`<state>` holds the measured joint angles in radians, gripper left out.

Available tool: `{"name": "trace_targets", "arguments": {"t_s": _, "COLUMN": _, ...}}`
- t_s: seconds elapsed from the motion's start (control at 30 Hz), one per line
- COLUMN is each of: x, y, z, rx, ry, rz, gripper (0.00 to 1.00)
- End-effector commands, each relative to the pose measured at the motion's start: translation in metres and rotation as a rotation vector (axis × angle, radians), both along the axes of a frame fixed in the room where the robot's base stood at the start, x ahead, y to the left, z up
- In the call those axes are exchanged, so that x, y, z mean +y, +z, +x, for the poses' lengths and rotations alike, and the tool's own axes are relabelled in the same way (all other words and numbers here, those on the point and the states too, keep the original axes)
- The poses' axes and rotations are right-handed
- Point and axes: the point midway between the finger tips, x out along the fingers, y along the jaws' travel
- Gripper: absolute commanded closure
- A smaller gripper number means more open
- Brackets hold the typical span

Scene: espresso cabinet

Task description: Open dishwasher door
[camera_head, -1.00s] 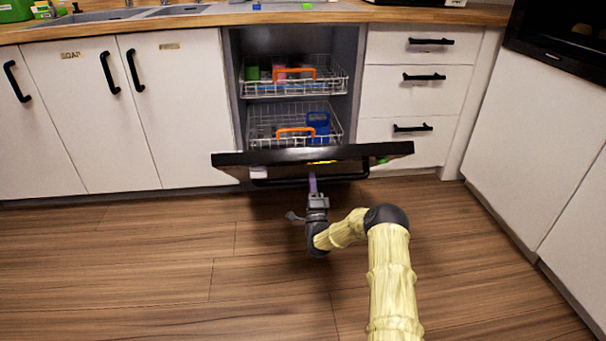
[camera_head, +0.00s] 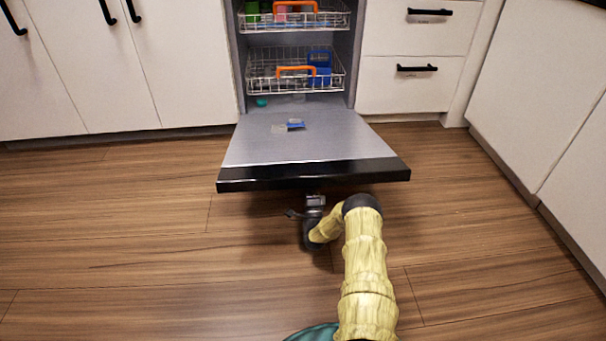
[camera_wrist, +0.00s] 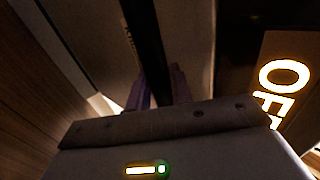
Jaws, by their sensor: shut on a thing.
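The dishwasher door (camera_head: 292,147) is lowered and lies nearly flat, its silver inner face up, in the head view. Its black front edge (camera_head: 313,174) points toward me. My gripper (camera_head: 315,197) is below that edge, its fingertips hidden by the door. In the wrist view, the purple fingers (camera_wrist: 157,88) are closed around the black door handle (camera_wrist: 147,45). A glowing "OFF" display (camera_wrist: 284,85) shows on the right of the wrist view.
An upper rack (camera_head: 293,18) and a lower rack (camera_head: 295,70), both with orange handles, are inside the dishwasher. Small items, including a blue piece (camera_head: 295,123), lie on the door. White cabinets (camera_head: 187,65) and drawers (camera_head: 412,80) flank it. The wooden floor (camera_head: 120,220) around is clear.

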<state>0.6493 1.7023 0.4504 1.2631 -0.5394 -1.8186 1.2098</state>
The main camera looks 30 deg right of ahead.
Motion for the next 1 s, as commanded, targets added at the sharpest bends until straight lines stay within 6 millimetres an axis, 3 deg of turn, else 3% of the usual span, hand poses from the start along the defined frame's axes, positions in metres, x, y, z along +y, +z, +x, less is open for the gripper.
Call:
{"name": "trace_targets", "arguments": {"t_s": 0.4, "x": -0.007, "y": -0.002, "z": 0.0, "rx": 0.007, "ry": -0.012, "rz": -0.001, "gripper": 1.0}}
{"name": "trace_targets", "arguments": {"t_s": 0.43, "x": -0.007, "y": -0.002, "z": 0.0, "rx": 0.007, "ry": -0.011, "rz": -0.001, "gripper": 0.72}}
{"name": "trace_targets", "arguments": {"t_s": 0.5, "x": -0.006, "y": -0.002, "z": 0.0, "rx": 0.007, "ry": -0.008, "rz": -0.001, "gripper": 0.59}}
{"name": "trace_targets", "arguments": {"t_s": 1.0, "x": 0.008, "y": -0.011, "z": -0.002, "rx": 0.005, "ry": 0.007, "rz": 0.001, "gripper": 0.58}}
